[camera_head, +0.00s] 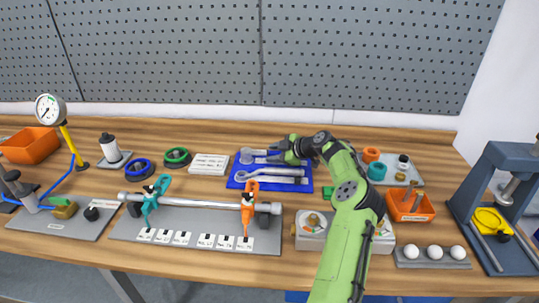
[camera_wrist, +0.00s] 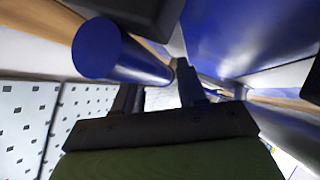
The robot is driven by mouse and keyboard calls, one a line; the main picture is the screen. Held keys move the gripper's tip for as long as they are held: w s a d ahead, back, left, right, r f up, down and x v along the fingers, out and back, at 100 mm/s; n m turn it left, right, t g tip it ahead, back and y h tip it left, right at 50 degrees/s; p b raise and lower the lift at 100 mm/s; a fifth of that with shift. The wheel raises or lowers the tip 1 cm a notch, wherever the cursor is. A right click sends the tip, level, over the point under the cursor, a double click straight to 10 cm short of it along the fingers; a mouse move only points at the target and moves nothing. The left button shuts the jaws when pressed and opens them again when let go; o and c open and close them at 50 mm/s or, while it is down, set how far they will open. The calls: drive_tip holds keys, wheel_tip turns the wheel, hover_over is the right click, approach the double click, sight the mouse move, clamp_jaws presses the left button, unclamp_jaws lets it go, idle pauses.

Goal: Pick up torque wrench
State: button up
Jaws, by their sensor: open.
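A blue tray (camera_head: 236,183) on the bench holds silver tools. A long silver wrench-like tool (camera_head: 270,175) lies across its front half. A second silver tool with a round head (camera_head: 247,157) lies at its back, partly hidden by my gripper. I cannot tell for sure which is the torque wrench. My gripper (camera_head: 281,151) is open over the back right of the tray. In the wrist view, my gripper's fingers (camera_wrist: 160,86) stand apart, with a dark blue cylinder (camera_wrist: 118,52) beside them. I cannot tell whether they touch a tool.
A white label block (camera_head: 209,164) stands left of the tray. A grey plate (camera_head: 405,178) with orange and teal parts and an orange bin (camera_head: 411,205) lie to the right. A clamped silver bar (camera_head: 203,203) lies in front. A pegboard (camera_head: 170,60) rises behind the bench.

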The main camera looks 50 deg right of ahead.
clamp_jaws()
